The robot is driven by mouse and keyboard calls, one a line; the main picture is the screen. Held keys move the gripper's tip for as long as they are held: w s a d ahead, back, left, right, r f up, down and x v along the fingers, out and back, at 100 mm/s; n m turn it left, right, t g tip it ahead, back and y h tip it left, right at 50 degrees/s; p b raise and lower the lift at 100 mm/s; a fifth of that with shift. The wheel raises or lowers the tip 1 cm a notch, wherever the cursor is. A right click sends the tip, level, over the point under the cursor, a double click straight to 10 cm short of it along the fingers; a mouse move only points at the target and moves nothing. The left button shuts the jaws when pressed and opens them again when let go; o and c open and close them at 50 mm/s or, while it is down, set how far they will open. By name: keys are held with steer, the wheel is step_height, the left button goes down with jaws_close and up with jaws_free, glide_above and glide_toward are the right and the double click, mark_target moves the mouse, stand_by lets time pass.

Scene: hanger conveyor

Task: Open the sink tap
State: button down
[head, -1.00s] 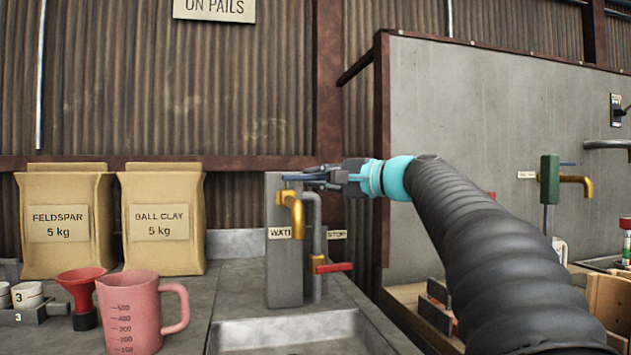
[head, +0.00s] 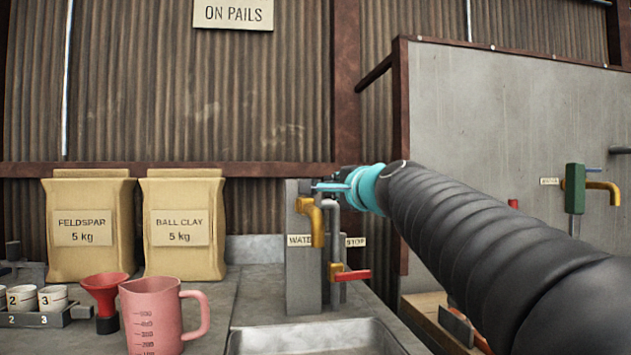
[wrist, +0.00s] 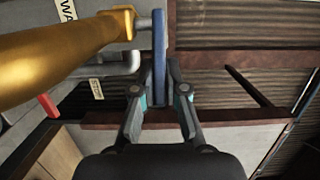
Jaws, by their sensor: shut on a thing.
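The sink tap has a brass spout (head: 311,219) on a grey post (head: 297,270) behind the sink (head: 310,338). A blue lever (head: 331,187) sits on top of the tap. In the wrist view the brass spout (wrist: 60,62) is at upper left and the blue lever (wrist: 159,55) runs down between my fingers. My gripper (wrist: 161,88) is shut on the blue lever. In the head view my gripper (head: 344,184) is partly hidden behind the lever and the teal wrist part.
A red-handled stop valve (head: 352,275) sits low beside the post. A pink measuring jug (head: 153,318), a red funnel (head: 106,290) and two paper sacks (head: 183,255) stand at left. Another tap with a green body (head: 575,190) is at right. The counter before the sacks is partly clear.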

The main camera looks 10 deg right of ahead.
steer(key=shift+s+a+m+h+p, duration=0.2)
steer(key=shift+m+h+p, duration=0.3)
steer(key=shift+h, duration=0.3)
steer(key=c, duration=1.2)
jaws_free()
steer(key=shift+d, duration=0.1)
steer(key=s+d, duration=0.1)
steer(key=s, duration=1.1)
steer(key=shift+d, duration=0.1)
